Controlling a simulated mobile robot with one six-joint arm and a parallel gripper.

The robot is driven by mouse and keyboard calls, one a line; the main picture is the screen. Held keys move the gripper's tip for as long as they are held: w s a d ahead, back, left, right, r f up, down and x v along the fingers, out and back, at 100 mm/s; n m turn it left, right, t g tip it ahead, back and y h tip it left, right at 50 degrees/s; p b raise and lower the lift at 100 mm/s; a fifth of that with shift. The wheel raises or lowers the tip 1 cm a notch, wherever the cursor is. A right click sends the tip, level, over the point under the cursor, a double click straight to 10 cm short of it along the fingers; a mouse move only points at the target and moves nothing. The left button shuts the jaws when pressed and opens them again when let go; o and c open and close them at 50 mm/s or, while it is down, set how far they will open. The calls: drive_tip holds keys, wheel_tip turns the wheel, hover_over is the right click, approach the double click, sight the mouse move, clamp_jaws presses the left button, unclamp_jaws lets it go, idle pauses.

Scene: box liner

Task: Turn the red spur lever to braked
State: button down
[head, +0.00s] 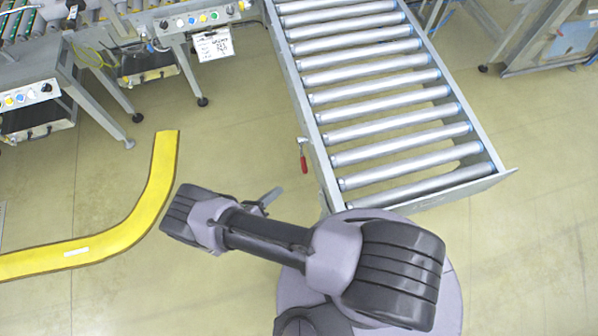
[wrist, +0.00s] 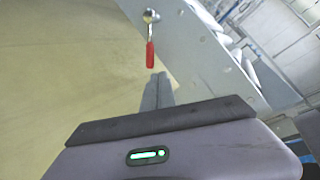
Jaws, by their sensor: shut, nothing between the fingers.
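The red spur lever (head: 303,160) hangs on the left side rail of the roller conveyor (head: 316,150), near its front end. In the wrist view the lever (wrist: 150,55) points down from a round metal pivot on the grey rail (wrist: 185,45). My gripper (head: 270,197) is below and left of the lever in the head view. In the wrist view my gripper (wrist: 158,78) is shut and empty, its fingertips just below the red handle's lower end in the picture. I cannot tell the depth gap between them.
A yellow curved floor strip (head: 140,215) lies at left. Control boxes with buttons (head: 205,18) and a hanging label sheet (head: 213,45) stand at the back left. A blue-grey frame (head: 560,40) stands at the back right.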

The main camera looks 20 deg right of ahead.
drive_tip(key=w+d+f+n+b, duration=0.2)
drive_tip(key=w+d+n, duration=0.1)
drive_tip(key=d+n, duration=0.2)
drive_tip(key=w+d+f+n+g+b, duration=0.1)
drive_tip(key=w+d+n, duration=0.3)
drive_tip(key=n, duration=0.5)
drive_tip(key=shift+d+f+n+b, duration=0.3)
drive_tip(key=shift+d+f+b, duration=0.25)
drive_tip(key=shift+d+f, duration=0.15)
drive_tip(key=shift+w+d, duration=0.1)
